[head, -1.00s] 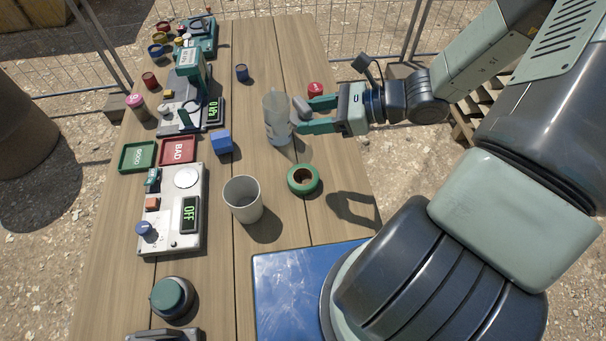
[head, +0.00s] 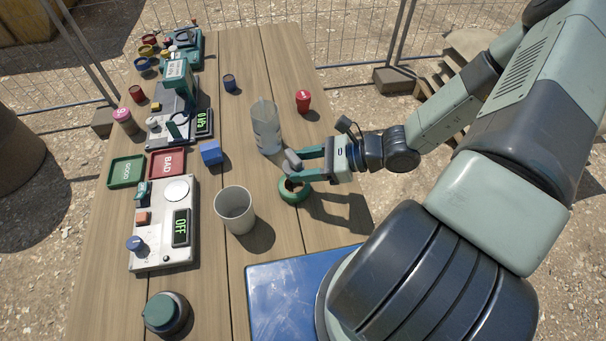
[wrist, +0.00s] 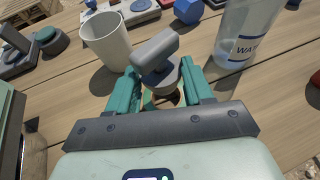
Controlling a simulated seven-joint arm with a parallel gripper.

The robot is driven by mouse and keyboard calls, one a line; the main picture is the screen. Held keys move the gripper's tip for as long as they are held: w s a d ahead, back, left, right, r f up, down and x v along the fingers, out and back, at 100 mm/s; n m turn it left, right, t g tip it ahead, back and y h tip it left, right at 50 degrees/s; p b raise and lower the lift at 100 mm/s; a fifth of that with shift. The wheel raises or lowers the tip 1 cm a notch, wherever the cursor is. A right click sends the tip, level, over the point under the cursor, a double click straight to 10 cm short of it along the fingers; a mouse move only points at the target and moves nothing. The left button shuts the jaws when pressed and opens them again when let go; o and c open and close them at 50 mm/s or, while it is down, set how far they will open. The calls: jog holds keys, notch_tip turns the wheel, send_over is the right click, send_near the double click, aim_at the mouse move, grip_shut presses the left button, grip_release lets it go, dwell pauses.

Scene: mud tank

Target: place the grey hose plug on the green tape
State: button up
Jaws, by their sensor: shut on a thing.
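The grey hose plug (head: 292,159) is held between the teal fingers of my gripper (head: 297,166).
A clear water cup (head: 266,128) stands just behind my gripper, and a white cup (head: 235,210) stands to the left of the tape. A blue plate (head: 285,290) lies in front.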

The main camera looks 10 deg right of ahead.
aim_at(304, 185)
jog(key=shift+f, duration=2.05)
jog(key=shift+f, duration=0.15)
jog(key=o, duration=1.1)
jog(key=shift+c, duration=0.2)
jog(key=shift+d+r, duration=0.25)
jog(key=shift+d, duration=0.05)
jog(key=v, duration=1.1)
jog(key=shift+s, duration=0.15)
jog(key=shift+d+r, duration=0.15)
